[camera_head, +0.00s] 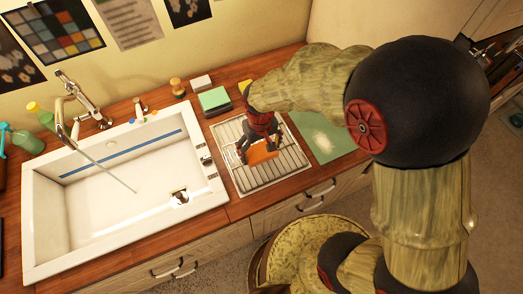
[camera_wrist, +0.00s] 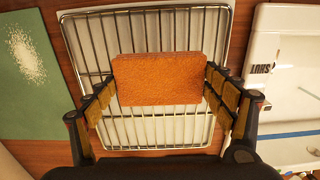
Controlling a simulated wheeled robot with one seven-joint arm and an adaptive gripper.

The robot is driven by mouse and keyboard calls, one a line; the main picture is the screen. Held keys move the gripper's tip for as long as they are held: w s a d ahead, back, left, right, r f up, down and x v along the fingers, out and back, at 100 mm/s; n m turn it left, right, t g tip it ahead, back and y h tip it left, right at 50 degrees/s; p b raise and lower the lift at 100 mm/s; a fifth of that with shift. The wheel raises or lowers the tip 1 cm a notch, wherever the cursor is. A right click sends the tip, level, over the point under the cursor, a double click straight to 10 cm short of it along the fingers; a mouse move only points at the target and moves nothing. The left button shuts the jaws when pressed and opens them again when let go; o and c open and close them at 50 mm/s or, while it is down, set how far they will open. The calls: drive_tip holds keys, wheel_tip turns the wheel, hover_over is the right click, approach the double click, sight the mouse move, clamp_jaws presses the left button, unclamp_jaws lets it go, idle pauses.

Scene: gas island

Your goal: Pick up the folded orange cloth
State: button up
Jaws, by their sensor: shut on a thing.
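The folded orange cloth (camera_wrist: 159,79) is a flat rectangular block between the two fingers of my gripper (camera_wrist: 160,85) in the wrist view. The fingers press on its left and right short sides. In the head view the cloth (camera_head: 262,152) shows below my gripper (camera_head: 257,149), over the wire rack. My gripper is shut on the cloth. Whether the cloth touches the rack or hangs just above it, I cannot tell.
The wire rack (camera_wrist: 140,133) lies on the wooden counter under the cloth. A white sink (camera_head: 40,229) is left of it, and a green mat (camera_head: 337,139) with white grains is right. A green-topped sponge (camera_head: 214,99) and small blocks stand behind the rack.

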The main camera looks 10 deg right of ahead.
sight(256, 160)
drive_tip(key=s+r, duration=0.1)
drive_tip(key=s+a+r, duration=0.1)
drive_tip(key=r, duration=0.1)
drive_tip(key=s+a+r, duration=0.1)
drive_tip(key=shift+r+p, duration=0.2)
drive_tip(key=shift+p, duration=0.1)
drive_tip(key=s+a+r, duration=0.4)
drive_tip(key=s, duration=0.4)
drive_tip(key=shift+s+a+r+p, duration=0.15)
drive_tip(key=shift+s+p, duration=0.05)
drive_tip(key=shift+p, duration=0.1)
drive_tip(key=o, duration=0.5)
drive_tip(key=c, duration=0.4)
